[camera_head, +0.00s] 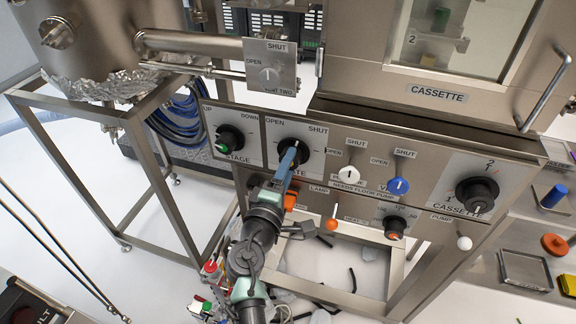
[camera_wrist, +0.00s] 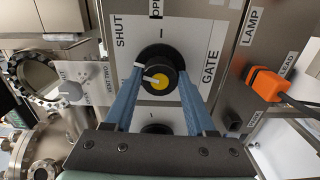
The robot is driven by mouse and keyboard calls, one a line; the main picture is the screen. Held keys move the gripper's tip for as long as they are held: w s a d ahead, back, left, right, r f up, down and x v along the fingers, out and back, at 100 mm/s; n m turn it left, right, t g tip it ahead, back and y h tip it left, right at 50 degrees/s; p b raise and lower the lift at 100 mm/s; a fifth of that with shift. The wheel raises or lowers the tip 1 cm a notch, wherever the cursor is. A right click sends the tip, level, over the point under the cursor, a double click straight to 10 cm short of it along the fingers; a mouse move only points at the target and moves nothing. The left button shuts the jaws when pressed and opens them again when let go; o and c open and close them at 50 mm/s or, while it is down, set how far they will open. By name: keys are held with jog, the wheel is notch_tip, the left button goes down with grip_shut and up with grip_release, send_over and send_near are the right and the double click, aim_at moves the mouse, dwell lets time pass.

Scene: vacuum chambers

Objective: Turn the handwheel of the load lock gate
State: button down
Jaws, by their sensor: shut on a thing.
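The gate handwheel (camera_head: 304,156) is a round black knob on a white plate of the front panel, lettered OPEN at left and SHUT at right. In the wrist view the handwheel (camera_wrist: 160,62) has a yellow centre and a white pointer mark directed toward the left of that picture. My gripper (camera_head: 288,152) reaches up to it from below. In the wrist view the blue fingers of my gripper (camera_wrist: 160,80) lie on opposite sides of the knob, shut on it. In the head view the fingers hide part of the knob and of the GATE lettering.
The stage knob (camera_head: 230,140) is close at left. White (camera_head: 347,175) and blue (camera_head: 398,186) knobs are at right, with the cassette knob (camera_head: 478,194) farther on. An orange lamp connector (camera_wrist: 266,84) sits beside the gate plate. A metal frame (camera_head: 150,165) stands at left.

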jog(key=n+p, duration=0.2)
jog(key=n, duration=0.4)
jog(key=n+p, duration=0.2)
jog(key=n, duration=0.5)
jog(key=n+p, duration=0.3)
jog(key=n, duration=0.3)
jog(key=shift+a+r+n, duration=0.2)
jog(key=shift+a+n, duration=0.05)
jog(key=shift+n, duration=0.45)
jog(key=shift+c, duration=1.1)
grip_release()
jog(key=v, duration=1.2)
jog(key=shift+s, duration=0.4)
jog(key=shift+a, duration=0.15)
